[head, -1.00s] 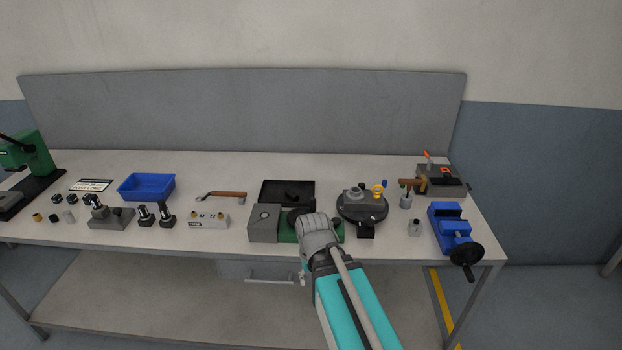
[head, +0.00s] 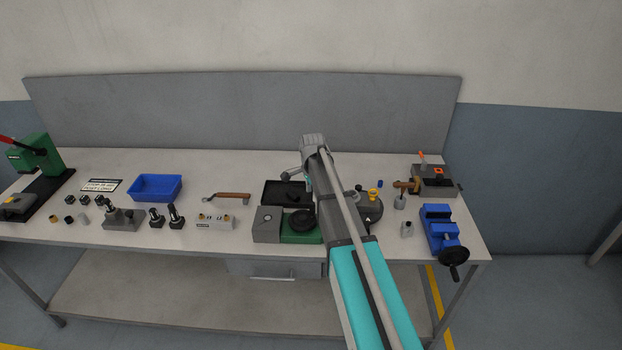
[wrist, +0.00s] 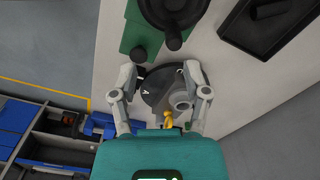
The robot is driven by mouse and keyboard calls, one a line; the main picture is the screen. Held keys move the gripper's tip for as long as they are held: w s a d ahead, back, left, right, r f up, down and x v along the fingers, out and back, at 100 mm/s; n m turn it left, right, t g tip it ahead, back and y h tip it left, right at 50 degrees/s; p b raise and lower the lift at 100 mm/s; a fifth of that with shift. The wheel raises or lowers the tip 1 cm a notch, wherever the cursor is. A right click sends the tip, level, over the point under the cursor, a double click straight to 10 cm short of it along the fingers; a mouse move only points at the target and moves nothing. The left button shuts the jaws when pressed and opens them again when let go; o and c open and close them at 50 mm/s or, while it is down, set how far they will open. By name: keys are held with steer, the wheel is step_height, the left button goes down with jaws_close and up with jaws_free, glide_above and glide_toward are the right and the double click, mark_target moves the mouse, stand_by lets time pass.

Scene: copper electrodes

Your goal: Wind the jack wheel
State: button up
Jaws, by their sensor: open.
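A black handwheel (head: 302,220) lies flat on a green base beside a grey block in the middle of the bench. I take it for the jack wheel. In the wrist view the wheel (wrist: 172,10) is at the top edge, partly cut off, with a dark knob pointing towards my gripper. My gripper (wrist: 165,82) is open, its two fingers spread and nothing visible held between them. In the wrist view it hangs over a dark round plate with a white mark, apart from the wheel. In the head view my arm hides part of that plate and most of the gripper.
The round plate (head: 371,213) carries small fittings, one yellow. A black tray (head: 270,192) stands behind the green base. A blue vise (head: 440,232) is at the right end. A blue bin (head: 155,187) and several small parts stand left. Bench between bin and back panel is clear.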

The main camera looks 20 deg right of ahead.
mark_target(312, 203)
steer(key=shift+w+d+r+m, duration=0.2)
steer(key=shift+w+r+m, duration=0.1)
steer(key=shift+w, duration=0.2)
steer(key=shift+w+d+r+m, duration=0.2)
steer(key=shift+w+m, duration=0.1)
steer(key=shift+w, duration=0.2)
steer(key=shift+f, duration=0.2)
step_height(312, 203, down, 9)
steer(key=b, duration=0.8)
steer(key=shift+r+b, duration=0.1)
steer(key=shift+b, duration=0.3)
steer(key=shift+s+f+b, duration=0.1)
steer(key=shift+f+b, duration=0.25)
jaws_close()
